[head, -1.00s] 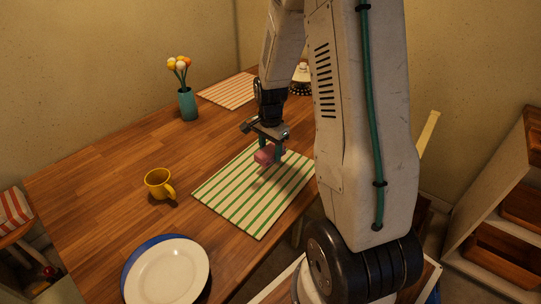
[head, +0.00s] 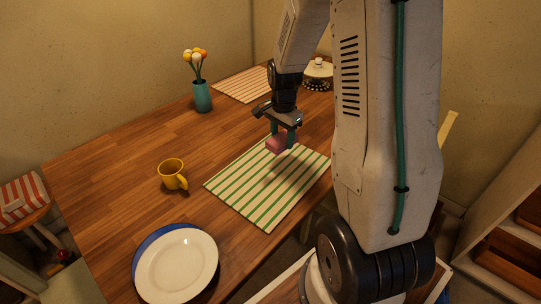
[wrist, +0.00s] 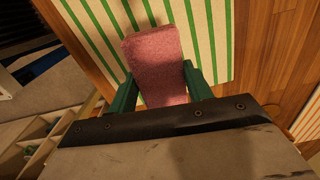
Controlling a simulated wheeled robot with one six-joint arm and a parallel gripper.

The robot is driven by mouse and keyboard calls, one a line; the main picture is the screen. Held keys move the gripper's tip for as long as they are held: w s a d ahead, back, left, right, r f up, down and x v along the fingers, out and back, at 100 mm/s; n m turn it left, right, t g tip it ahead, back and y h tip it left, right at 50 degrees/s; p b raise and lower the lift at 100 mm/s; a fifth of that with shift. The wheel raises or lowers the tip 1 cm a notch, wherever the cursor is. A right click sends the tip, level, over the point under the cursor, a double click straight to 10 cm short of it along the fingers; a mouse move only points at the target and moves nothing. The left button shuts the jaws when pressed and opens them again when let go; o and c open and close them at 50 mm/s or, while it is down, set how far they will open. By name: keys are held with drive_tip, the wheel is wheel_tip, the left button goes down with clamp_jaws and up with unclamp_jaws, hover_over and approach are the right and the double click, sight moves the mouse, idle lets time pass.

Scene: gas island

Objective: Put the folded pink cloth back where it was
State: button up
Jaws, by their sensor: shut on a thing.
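The folded pink cloth (head: 281,145) is held between the two green fingers of my gripper (head: 283,138). In the wrist view the cloth (wrist: 155,62) sticks out between the fingers, which press on its two sides. My gripper is shut on it, above the far part of the green-striped placemat (head: 262,200). A shadow lies on the mat below, so the cloth seems to be off the surface. The placemat lies flat on the wooden table and also shows in the wrist view (wrist: 215,35).
A yellow mug (head: 172,173) stands left of the placemat. White and blue plates (head: 176,262) are at the front. A teal flower vase (head: 202,97), a red-striped placemat (head: 243,84) and a lidded pot (head: 318,75) are farther back. The table's left side is clear.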

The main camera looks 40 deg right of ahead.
drive_tip(key=shift+n, duration=0.6)
drive_tip(key=w+a+f, duration=0.1)
drive_tip(key=w+a, duration=0.1)
drive_tip(key=w+a+f, duration=0.1)
drive_tip(key=w+a, duration=0.1)
drive_tip(key=w+a+f, duration=0.1)
drive_tip(key=a, duration=0.1)
drive_tip(key=shift+w+a+f, duration=0.2)
drive_tip(key=shift+w+f, duration=0.1)
drive_tip(key=shift+w, duration=0.1)
hover_over(239, 136)
drive_tip(key=shift+a+f, duration=0.15)
drive_tip(key=shift+f, duration=2.25)
drive_tip(key=shift+f, duration=0.1)
drive_tip(key=o, duration=1.2)
drive_tip(key=shift+f, duration=0.1)
